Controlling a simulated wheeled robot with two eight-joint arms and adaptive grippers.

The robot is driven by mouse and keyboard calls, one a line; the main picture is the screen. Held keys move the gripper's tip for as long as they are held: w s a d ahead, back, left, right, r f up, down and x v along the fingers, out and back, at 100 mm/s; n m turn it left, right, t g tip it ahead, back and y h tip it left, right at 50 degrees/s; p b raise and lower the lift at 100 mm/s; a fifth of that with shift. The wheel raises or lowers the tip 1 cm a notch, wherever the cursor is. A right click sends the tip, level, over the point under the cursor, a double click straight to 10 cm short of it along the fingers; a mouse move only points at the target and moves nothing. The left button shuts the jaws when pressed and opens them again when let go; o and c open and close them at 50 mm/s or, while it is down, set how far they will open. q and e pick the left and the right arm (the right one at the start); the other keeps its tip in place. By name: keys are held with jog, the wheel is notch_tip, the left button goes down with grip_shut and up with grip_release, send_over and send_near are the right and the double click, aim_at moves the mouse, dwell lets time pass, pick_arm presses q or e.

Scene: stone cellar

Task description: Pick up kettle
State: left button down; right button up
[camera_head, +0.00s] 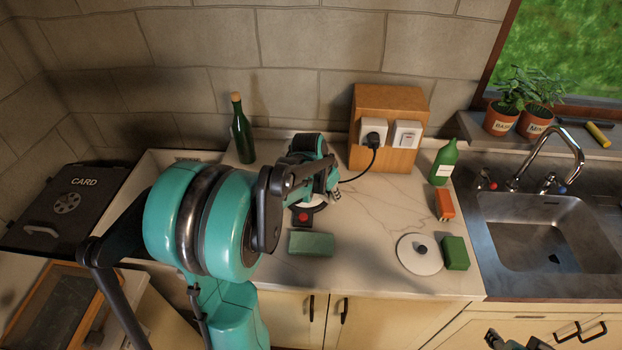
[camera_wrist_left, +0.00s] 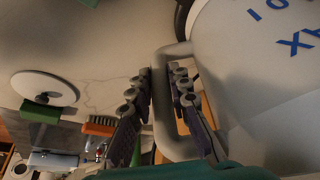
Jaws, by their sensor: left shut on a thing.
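The kettle is a pale body with blue markings (camera_wrist_left: 245,75) and a pale loop handle (camera_wrist_left: 162,115) in the left wrist view. My left gripper (camera_wrist_left: 160,100) is shut on the handle, with a finger on each side of it. In the head view my left gripper (camera_head: 320,170) is over the counter in front of the wooden socket box. It hides nearly all of the kettle there. A dark base with a red button (camera_head: 303,217) shows below the gripper. Part of my right gripper (camera_head: 515,340) shows at the bottom right edge, too cut off to read.
A green bottle (camera_head: 242,135) stands behind to the left, and the socket box (camera_head: 388,95) with a plugged cord behind to the right. A green block (camera_head: 311,243) lies in front. A white lid (camera_head: 418,262), green sponge (camera_head: 455,253), orange brush (camera_head: 445,204) and sink (camera_head: 540,235) lie right.

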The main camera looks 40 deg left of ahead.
pick_arm(q)
jog(key=shift+r+p, duration=0.3)
jog(key=shift+r, duration=0.45)
notch_tip(320, 180, up, 3)
jog(key=shift+f+p, duration=0.1)
jog(key=shift+p, duration=0.4)
jog(key=w+d+r+p, duration=0.2)
jog(key=d+r, duration=0.4)
jog(key=d, duration=0.5)
jog(key=shift+d+r+p, duration=0.25)
jog(key=shift+r+p, duration=0.05)
jog(key=shift+r, duration=0.05)
